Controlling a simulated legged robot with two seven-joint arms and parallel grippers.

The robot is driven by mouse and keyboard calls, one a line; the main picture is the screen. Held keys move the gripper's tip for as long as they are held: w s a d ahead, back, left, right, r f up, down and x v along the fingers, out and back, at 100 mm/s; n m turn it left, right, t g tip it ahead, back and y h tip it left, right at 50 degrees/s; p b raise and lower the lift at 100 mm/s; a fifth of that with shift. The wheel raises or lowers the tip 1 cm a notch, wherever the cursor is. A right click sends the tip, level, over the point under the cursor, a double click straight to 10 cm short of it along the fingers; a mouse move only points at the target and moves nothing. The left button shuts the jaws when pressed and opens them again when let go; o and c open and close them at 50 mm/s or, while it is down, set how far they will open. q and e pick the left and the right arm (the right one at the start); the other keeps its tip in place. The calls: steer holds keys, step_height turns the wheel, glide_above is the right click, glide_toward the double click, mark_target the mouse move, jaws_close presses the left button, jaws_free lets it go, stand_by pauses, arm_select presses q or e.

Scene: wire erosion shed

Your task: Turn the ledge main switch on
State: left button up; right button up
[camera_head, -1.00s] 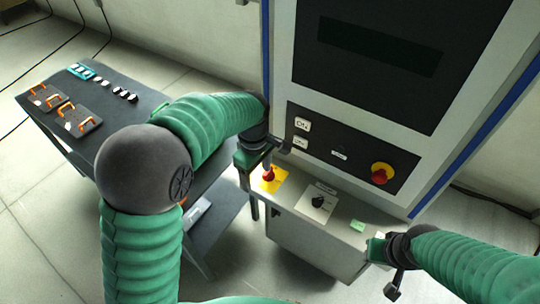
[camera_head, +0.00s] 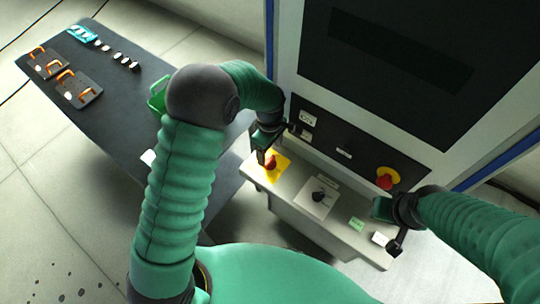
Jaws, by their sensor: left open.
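A red switch knob (camera_head: 270,162) sits on a yellow plate (camera_head: 283,163) at the left end of the grey ledge (camera_head: 290,200). A black rotary knob (camera_head: 318,196) on a pale plate is to its right. My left gripper (camera_head: 264,154) is open, directly at the red knob, and partly covers it. Whether its fingers touch the knob cannot be told. My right gripper (camera_head: 388,232) is over the right end of the ledge, away from both knobs. Its finger gap does not show clearly.
The machine's front panel (camera_head: 345,152) rises behind the ledge, with a red emergency knob (camera_head: 385,182) on yellow. A green label (camera_head: 356,224) and white tag (camera_head: 379,239) lie on the ledge. A dark table (camera_head: 120,110) with orange-handled plates and a green bin (camera_head: 158,95) stands left.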

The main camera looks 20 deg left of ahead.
mark_target(270, 159)
arm_select(q)
steer(key=f, duration=0.3)
steer(key=w+f+p, duration=0.1)
steer(key=f, duration=0.1)
steer(key=shift+w+a+f, duration=0.1)
steer(key=shift+a+f, duration=0.1)
steer(key=shift+f, duration=0.45)
steer(key=shift+s, duration=0.55)
steer(key=shift+w+d+f, duration=0.1)
steer(key=shift+w+d, duration=0.05)
steer(key=shift+w, duration=0.1)
steer(key=c, duration=1.4)
arm_select(e)
steer(key=shift+w+a+r, duration=0.15)
steer(key=shift+w+r, duration=0.25)
steer(key=shift+r, duration=0.4)
